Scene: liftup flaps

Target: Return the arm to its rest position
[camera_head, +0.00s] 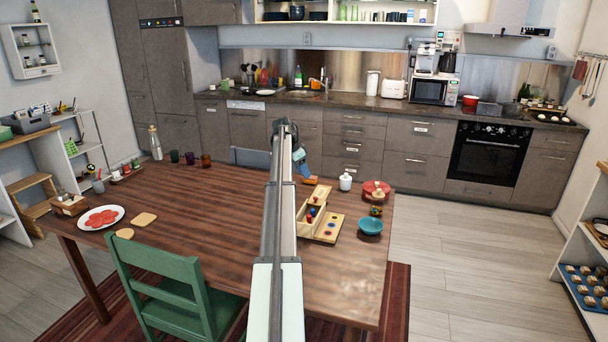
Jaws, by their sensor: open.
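My arm reaches up the middle of the picture over the wooden table (190,218). Its far end bends down to my gripper (310,181), which is small and partly hidden behind the arm. My gripper is open, above the table just behind a light wooden box (312,212). I see nothing held in it, though the fingers are too small to make out clearly. The box has small red and blue pieces inside and a panel with coloured dots (328,228) at its right. The arm hides part of the box's left side.
A white plate with red slices (101,217) lies at left. A green chair (170,285) stands at the front. Kitchen counters run behind. The table's left middle is clear.

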